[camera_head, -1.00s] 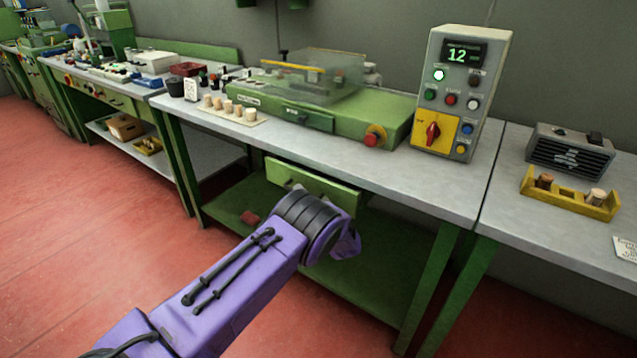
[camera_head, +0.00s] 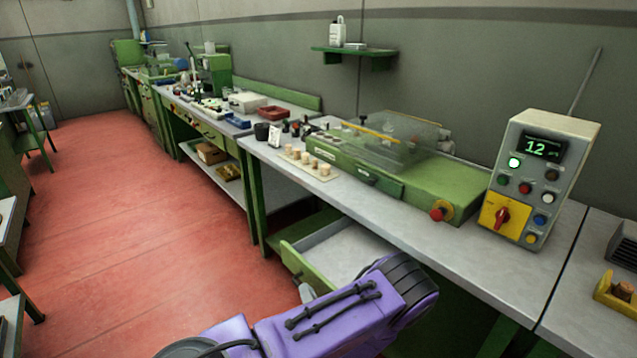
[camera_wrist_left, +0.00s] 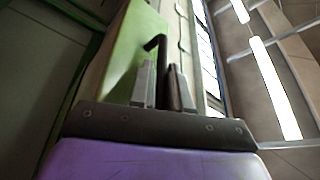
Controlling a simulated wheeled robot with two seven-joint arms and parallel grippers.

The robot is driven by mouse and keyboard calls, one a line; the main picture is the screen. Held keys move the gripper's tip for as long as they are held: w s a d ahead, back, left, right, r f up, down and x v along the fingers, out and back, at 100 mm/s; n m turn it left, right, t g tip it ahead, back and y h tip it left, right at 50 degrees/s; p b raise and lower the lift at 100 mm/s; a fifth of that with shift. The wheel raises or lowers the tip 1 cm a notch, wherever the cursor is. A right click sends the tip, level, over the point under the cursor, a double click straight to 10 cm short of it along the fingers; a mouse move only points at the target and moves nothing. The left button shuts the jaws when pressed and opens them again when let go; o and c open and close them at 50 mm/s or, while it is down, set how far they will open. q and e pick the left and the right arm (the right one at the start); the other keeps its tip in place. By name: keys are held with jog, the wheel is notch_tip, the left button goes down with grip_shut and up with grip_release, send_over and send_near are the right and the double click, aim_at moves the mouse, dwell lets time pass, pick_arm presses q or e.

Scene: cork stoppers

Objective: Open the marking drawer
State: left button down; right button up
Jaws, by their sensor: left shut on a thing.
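The marking drawer (camera_head: 294,258) hangs pulled out under the bench with the green machine. Its front is green, and its pale grey inside shows and looks empty. My left gripper (camera_head: 307,292) is at the outer side of the drawer front, partly hidden by my purple arm. In the left wrist view the gripper's two grey fingers (camera_wrist_left: 164,85) are shut on a dark bent handle (camera_wrist_left: 155,45), beside the green drawer front (camera_wrist_left: 128,50). My right gripper is not in view.
The red floor (camera_head: 120,220) to the left is clear. A yellow rack (camera_head: 615,300) stands at the right.

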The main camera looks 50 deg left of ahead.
pick_arm(q)
jog(key=shift+s, duration=0.1)
jog(key=c, duration=1.4)
grip_release()
jog(key=shift+c, duration=0.2)
jog(key=shift+d+f, duration=0.2)
jog(key=shift+d, duration=0.2)
jog(key=b+v, duration=0.2)
jog(key=v, duration=0.7)
jog(key=shift+s+d+b, duration=0.15)
jog(key=shift+d+b, duration=0.25)
